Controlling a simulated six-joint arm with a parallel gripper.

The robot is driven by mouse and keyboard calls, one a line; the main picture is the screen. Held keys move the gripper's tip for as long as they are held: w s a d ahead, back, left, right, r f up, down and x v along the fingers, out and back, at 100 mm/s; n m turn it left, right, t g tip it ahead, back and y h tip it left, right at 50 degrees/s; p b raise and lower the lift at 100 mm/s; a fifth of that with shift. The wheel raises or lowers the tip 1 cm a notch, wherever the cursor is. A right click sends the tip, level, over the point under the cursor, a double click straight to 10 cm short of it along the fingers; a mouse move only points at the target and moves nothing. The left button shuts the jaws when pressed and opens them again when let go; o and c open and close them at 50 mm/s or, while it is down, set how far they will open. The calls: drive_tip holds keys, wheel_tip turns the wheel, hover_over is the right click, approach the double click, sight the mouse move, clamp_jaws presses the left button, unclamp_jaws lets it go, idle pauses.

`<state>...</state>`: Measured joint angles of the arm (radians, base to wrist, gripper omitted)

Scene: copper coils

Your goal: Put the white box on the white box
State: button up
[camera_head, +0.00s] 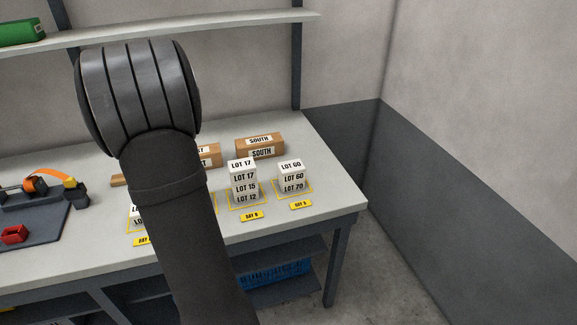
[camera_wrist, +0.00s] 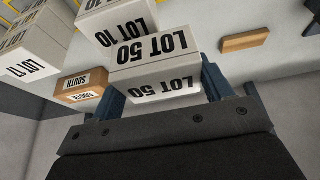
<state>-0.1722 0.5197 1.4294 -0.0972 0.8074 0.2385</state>
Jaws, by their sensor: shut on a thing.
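In the wrist view my gripper (camera_wrist: 162,90) is shut on a white box (camera_wrist: 155,68) marked LOT 50, with a blue finger at each side. Just past it is a white box (camera_wrist: 116,22) marked LOT 10; I cannot tell whether the two touch. In the head view my arm hides my gripper and the held box. A white stack (camera_head: 137,215) shows partly at the arm's left edge. A stack (camera_head: 243,182) marked LOT 17, LOT 15 and LOT 12 stands right of the arm. A shorter stack (camera_head: 291,178) marked LOT 60 and LOT 70 stands further right.
Yellow DAY labels (camera_head: 252,216) lie in front of the stacks. A shelf (camera_head: 200,30) runs above.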

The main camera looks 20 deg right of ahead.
drive_tip(key=d, duration=0.7)
drive_tip(key=s+d+r, duration=0.1)
drive_tip(key=d, duration=0.7)
drive_tip(key=s+d+r, duration=0.1)
drive_tip(key=d, duration=0.6)
drive_tip(key=shift+s+d+r, duration=0.1)
drive_tip(key=shift+d, duration=0.25)
drive_tip(key=s+d+r, duration=0.1)
drive_tip(key=s+d, duration=0.4)
drive_tip(key=d, duration=0.4)
drive_tip(key=s+d+r, duration=0.2)
drive_tip(key=s+d, duration=0.2)
drive_tip(key=d, duration=0.6)
hover_over(290, 162)
drive_tip(key=s, duration=0.2)
wheel_tip(290, 162, down, 7)
drive_tip(key=shift+w+f, duration=0.1)
drive_tip(key=shift+f, duration=2.1)
drive_tip(key=o, duration=1.1)
drive_tip(key=shift+f, duration=0.1)
drive_tip(key=shift+c, duration=0.2)
drive_tip(key=v, duration=1.2)
